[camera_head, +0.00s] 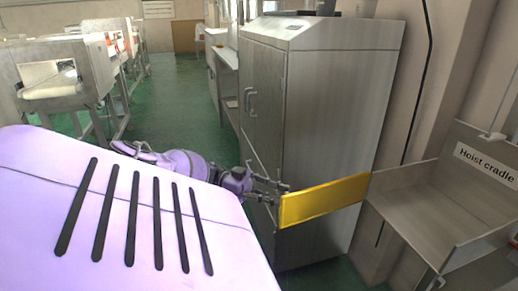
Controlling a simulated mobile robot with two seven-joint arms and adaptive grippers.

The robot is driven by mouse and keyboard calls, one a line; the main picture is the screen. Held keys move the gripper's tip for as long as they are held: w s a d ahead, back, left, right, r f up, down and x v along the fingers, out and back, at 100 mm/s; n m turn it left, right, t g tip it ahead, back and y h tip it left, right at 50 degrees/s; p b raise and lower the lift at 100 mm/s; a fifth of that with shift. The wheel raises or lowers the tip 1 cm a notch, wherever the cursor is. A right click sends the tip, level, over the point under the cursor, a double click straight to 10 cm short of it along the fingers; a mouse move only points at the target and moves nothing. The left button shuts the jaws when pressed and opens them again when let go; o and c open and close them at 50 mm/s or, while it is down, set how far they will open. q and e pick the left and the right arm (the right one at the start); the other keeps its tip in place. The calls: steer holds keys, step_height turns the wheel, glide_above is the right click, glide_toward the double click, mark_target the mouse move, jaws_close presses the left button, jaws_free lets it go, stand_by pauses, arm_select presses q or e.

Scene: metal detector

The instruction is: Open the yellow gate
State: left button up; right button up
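The yellow gate (325,200) is a flat yellow panel. My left gripper (280,192) is at the gate's free left end. Its dark fingers are very near that end or touching it; I cannot tell which. The fingers are small and overlap the cabinet behind, so their opening is unclear. My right gripper is out of view.
The tall grey cabinet (330,110) stands right behind the gate. The hoist cradle (420,200) is at the right against the wall. Metal machines (60,75) line the left side. Green floor (180,100) is open between them and the cabinet.

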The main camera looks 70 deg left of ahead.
arm_select(q)
steer(key=v, duration=0.9)
steer(key=shift+s+a, duration=0.2)
steer(key=shift+s, duration=0.1)
steer(key=shift+f, duration=0.1)
